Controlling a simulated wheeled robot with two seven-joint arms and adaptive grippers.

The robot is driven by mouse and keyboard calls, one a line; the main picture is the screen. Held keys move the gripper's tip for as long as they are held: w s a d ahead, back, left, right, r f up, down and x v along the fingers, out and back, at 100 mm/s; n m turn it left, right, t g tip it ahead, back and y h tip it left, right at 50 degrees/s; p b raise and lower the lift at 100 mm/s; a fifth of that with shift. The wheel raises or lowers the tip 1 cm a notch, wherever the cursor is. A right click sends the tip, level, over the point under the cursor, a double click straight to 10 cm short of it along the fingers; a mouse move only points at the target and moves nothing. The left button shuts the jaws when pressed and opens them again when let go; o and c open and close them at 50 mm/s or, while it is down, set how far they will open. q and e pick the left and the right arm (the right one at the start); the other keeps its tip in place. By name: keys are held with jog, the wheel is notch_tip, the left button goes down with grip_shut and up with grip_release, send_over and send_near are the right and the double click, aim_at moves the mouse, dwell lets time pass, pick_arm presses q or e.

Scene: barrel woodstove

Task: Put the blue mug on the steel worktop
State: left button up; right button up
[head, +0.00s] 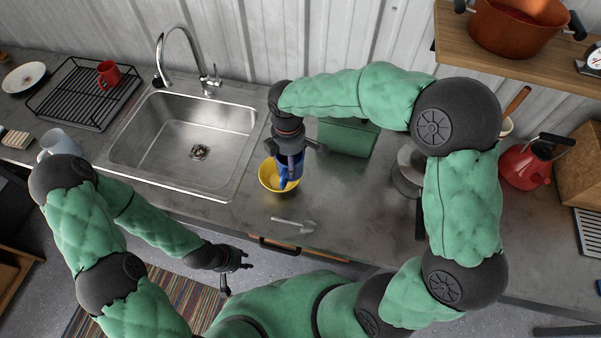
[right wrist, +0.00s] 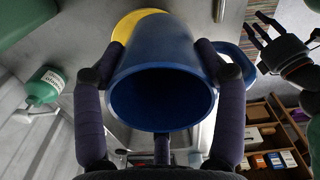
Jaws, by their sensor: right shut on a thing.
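The blue mug (head: 290,166) is held in my right gripper (head: 290,155) over the grey worktop (head: 350,212), right of the sink. In the right wrist view the mug (right wrist: 160,95) sits between both fingers, its open mouth facing the camera and its handle at the right. A yellow bowl (head: 268,178) is directly behind and below the mug; I cannot tell whether they touch. My left gripper (head: 236,272) is open and empty, low in front of the counter edge.
A metal scoop-like tool (head: 293,223) lies near the front edge. A green box (head: 347,138) stands behind the bowl, the sink (head: 185,140) to the left. A red kettle (head: 525,165) is at right.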

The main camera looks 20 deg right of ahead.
jog(key=shift+d, duration=0.35)
jog(key=shift+s+d+f+b, duration=0.25)
jog(key=shift+s+d+f, duration=0.55)
jog(key=shift+d+f, duration=1.05)
jog(key=shift+s+d+f+b, duration=0.25)
jog(key=shift+s+d+f, duration=0.6)
jog(key=shift+d+f, duration=0.95)
jog(key=shift+s+d+f+b, duration=0.25)
jog(key=shift+s+d+f, duration=0.75)
jog(key=shift+d, duration=1.45)
notch_tip(320, 180, down, 3)
jog(key=shift+w+r+b, duration=0.1)
jog(key=shift+w+b, duration=0.05)
jog(key=shift+b, duration=0.15)
jog(key=shift+w+f, duration=0.15)
jog(key=shift+f, duration=0.2)
jog(key=shift+f, duration=0.1)
